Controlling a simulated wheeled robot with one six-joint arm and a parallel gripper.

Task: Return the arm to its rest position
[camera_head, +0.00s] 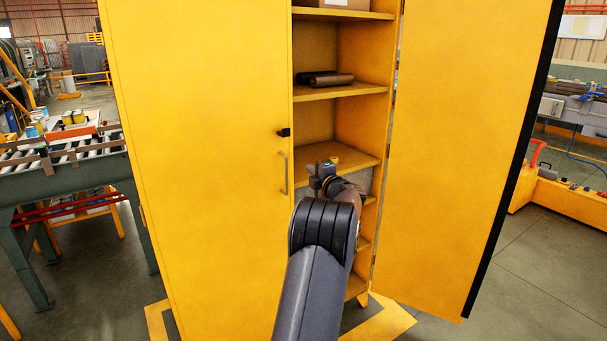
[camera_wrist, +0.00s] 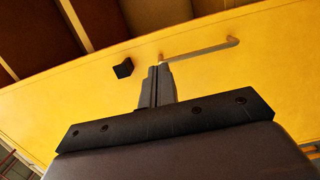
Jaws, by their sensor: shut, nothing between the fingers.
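My arm reaches up from the bottom of the head view toward a yellow cabinet (camera_head: 205,170). My gripper (camera_head: 325,172) is at the arm's far end, in front of the cabinet's open right side, just right of the closed left door's handle (camera_head: 284,173). In the wrist view my gripper (camera_wrist: 158,72) is shut and empty, with its fingers together. Behind the fingers lie the yellow door face, the handle (camera_wrist: 200,50) and a small black latch block (camera_wrist: 123,68). I cannot tell the exact gap between the fingers and the door.
The cabinet's right door (camera_head: 455,150) stands wide open to the right of my arm. Dark rolled items (camera_head: 325,79) lie on a shelf, and a box (camera_head: 345,3) is above. A roller conveyor (camera_head: 65,165) stands at the left. Floor is clear at the lower right.

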